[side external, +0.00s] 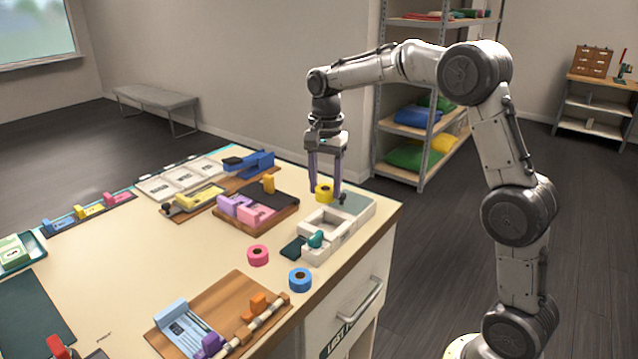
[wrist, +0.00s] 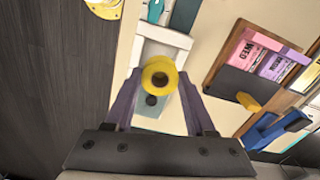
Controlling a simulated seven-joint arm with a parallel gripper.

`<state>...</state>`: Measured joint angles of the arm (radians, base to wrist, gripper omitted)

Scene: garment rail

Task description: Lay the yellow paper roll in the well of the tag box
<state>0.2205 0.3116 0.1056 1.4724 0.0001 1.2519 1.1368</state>
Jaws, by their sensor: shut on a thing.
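The yellow paper roll (side external: 323,188) is between the tips of my gripper (side external: 325,194). My gripper is shut on it. In the wrist view the roll (wrist: 160,65) shows its round end and dark hole, with purple fingers on both sides of my gripper (wrist: 159,80). The tag box (side external: 344,239) is a pale box near the table's right edge, with an open, empty-looking well (side external: 325,221). The roll is over the back part of the box, by a grey-green panel (side external: 356,203) and dark knob. The gap below the roll is hard to judge. The box also shows in the wrist view (wrist: 165,37).
A teal piece (side external: 316,239) stands at the box's front. Pink (side external: 258,255) and blue (side external: 300,279) rolls lie in front of it. A wooden tray with purple and pink holders (side external: 247,210) is left of the box. The table's middle left is clear.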

